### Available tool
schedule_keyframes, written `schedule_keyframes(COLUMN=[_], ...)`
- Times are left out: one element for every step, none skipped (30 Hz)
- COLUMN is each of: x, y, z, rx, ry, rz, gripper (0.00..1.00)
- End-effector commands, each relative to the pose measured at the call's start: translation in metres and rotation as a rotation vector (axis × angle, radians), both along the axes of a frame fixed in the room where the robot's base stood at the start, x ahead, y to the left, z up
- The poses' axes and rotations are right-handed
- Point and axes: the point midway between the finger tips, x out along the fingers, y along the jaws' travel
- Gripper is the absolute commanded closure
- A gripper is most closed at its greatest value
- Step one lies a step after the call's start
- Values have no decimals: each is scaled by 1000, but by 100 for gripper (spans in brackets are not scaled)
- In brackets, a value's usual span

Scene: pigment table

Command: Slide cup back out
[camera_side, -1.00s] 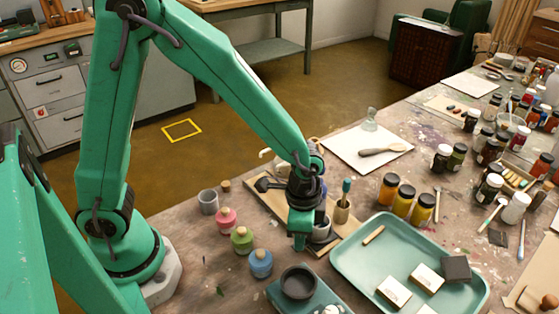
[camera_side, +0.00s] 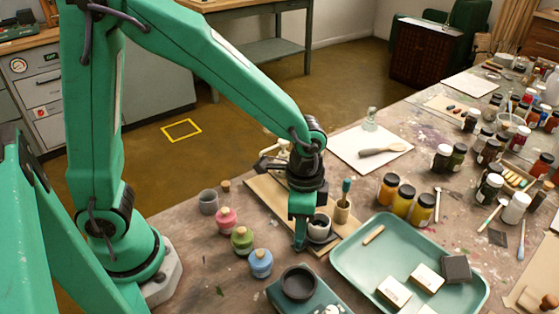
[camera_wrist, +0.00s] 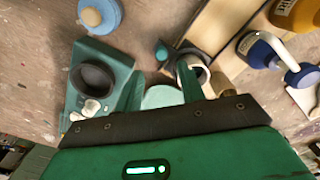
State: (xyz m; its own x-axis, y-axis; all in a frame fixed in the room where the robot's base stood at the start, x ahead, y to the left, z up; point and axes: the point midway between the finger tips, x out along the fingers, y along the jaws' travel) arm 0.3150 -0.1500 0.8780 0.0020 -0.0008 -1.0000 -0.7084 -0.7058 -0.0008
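A small grey-white cup (camera_side: 319,226) with a dark inside stands on a dark base on the wooden board (camera_side: 272,192). My gripper (camera_side: 300,243) points down just left of the cup in the side view. In the wrist view my gripper (camera_wrist: 162,82) has its two green fingers apart, with nothing held between them. The cup's rim shows there behind the right finger (camera_wrist: 190,70). The finger hides part of the cup, so I cannot tell whether they touch.
A wooden pot (camera_side: 342,212) with a green-handled brush stands close right of the cup. A scale with a dark dish (camera_side: 298,283) sits in front. Pink, green and blue jars (camera_side: 260,263) line the left. A green tray (camera_side: 352,285) is at the right.

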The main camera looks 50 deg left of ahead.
Motion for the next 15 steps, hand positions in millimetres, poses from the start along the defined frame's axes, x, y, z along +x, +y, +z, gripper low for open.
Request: schedule_keyframes(x=[0, 1, 1, 1, 1, 0, 0, 0, 0, 0, 0, 0, 0, 0, 0], y=[0, -1, -1, -1, -1, -1, -1, -1, -1, -1, -1, 0, -1, 0, 0], z=[7, 11, 15, 18, 20, 23, 25, 26, 28, 29, 29, 29, 29, 29, 29], rx=[-1, -1, -1, -1, -1, -1, -1, -1, -1, -1, -1, -1, 0, 0, 0], ry=[-2, -3, -3, -3, -3, -2, -2, -1, -1, -1, -1, -1, 0, 0, 0], rz=[-1, -1, -1, -1, -1, -1, -1, -1, -1, -1, -1, -1, -1, -1, -1], gripper=[61, 61, 61, 61, 61, 61, 61, 61, 61, 61, 61, 61, 61, 61, 61])
